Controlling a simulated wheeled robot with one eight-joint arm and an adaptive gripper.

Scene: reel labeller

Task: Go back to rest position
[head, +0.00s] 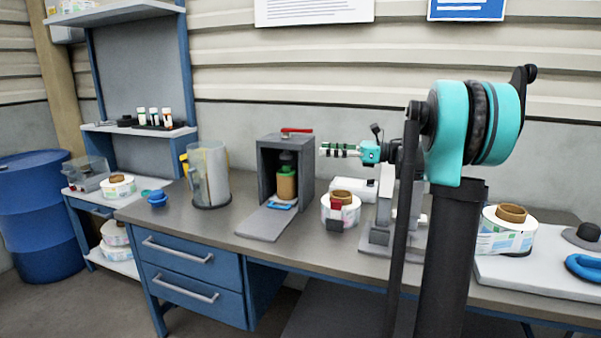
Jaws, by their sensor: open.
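My gripper (326,150) is small in the head view, at the end of a teal wrist. It points left and is open, with no object seen between its fingers. It is in the air above the bench, to the right of the small grey box's upper edge. My arm's dark links and large teal joint fill the right of the view and hide part of the bench.
On the workbench (222,221) stand a clear jug (210,175), an open grey box (267,168) with a green-capped bottle (287,180), a label reel (340,210) and a grey machine (378,238). Another reel (505,235) is at right. A blue drum (38,220) stands left.

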